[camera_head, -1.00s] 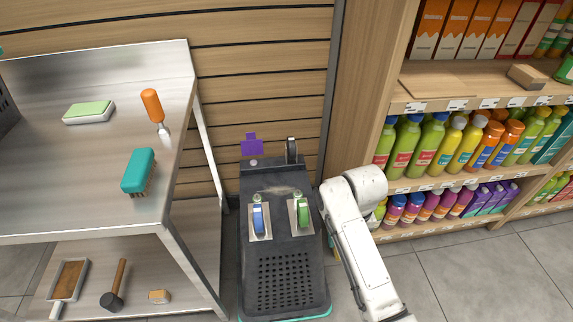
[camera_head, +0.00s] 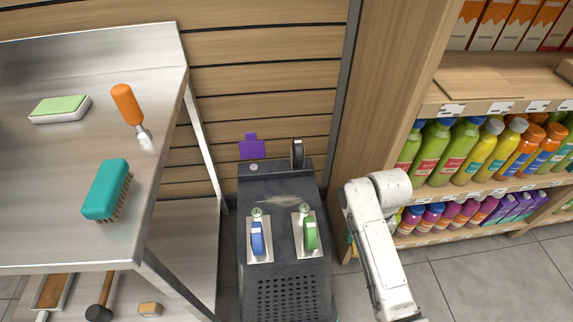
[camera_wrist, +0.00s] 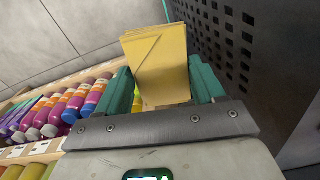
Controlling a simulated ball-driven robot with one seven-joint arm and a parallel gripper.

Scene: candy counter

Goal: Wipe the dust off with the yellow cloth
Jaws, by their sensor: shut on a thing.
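The yellow cloth (camera_wrist: 158,58), folded flat, sits between the teal fingers of my gripper (camera_wrist: 157,88) in the wrist view. The gripper is shut on it. In the head view my white arm hangs to the right of the black machine (camera_head: 262,190), and the gripper itself is hidden below it. A pale dust smear (camera_head: 281,200) lies on the machine's upper face, above its blue lever (camera_head: 257,238) and green lever (camera_head: 310,235). In the wrist view the cloth is beside the machine's perforated dark panel (camera_wrist: 222,30), apart from the smear.
A steel table (camera_head: 50,190) at left carries a teal brush (camera_head: 106,189), a green-topped sponge (camera_head: 60,108) and an orange-handled tool (camera_head: 128,108). A mallet (camera_head: 100,308) lies on its lower shelf. Bottle shelves (camera_head: 470,105) stand close at right, near my arm. Grey floor is open at lower right.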

